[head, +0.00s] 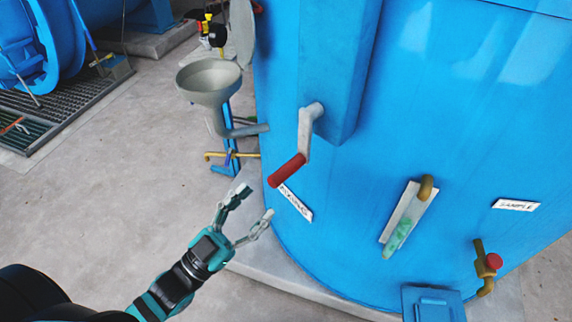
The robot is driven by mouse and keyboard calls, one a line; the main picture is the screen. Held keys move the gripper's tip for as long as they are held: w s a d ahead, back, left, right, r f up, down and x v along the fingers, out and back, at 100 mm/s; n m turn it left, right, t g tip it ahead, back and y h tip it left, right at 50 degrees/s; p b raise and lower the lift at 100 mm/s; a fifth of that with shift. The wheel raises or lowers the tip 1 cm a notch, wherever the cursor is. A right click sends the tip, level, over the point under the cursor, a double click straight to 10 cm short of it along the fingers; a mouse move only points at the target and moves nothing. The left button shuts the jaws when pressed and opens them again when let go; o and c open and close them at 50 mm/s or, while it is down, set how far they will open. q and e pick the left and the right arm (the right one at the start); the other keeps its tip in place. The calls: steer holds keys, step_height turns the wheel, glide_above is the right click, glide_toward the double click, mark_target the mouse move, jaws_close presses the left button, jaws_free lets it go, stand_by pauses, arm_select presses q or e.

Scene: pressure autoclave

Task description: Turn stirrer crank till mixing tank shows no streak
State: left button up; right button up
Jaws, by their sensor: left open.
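The blue mixing tank (400,110) fills the right half of the head view. The stirrer crank (305,135) juts from a blue box on its wall; its grey arm hangs down and its red handle (287,171) slants down to the left. A sight glass (409,212) on the tank wall is tilted, with green in its lower part; I cannot make out streaks clearly. My left gripper (256,208) is open and empty, below and left of the red handle and apart from it. My right gripper is not in view.
A grey funnel (209,82) with a pipe stands left of the tank. A sample tap (486,265) with a red knob sticks out at the lower right. A blue vessel (28,50) and a floor grating (60,95) lie at upper left. The concrete floor between is clear.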

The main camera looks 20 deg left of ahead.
mark_target(298, 158)
arm_select(q)
steer(key=p+x, duration=0.1)
steer(key=x, duration=0.7)
steer(key=shift+r+p, duration=0.1)
steer(key=shift+p, duration=0.25)
steer(key=shift+w+d+r, duration=0.2)
steer(key=shift+w+d, duration=0.1)
steer(key=shift+w, duration=0.3)
steer(key=shift+c, duration=0.3)
jaws_close()
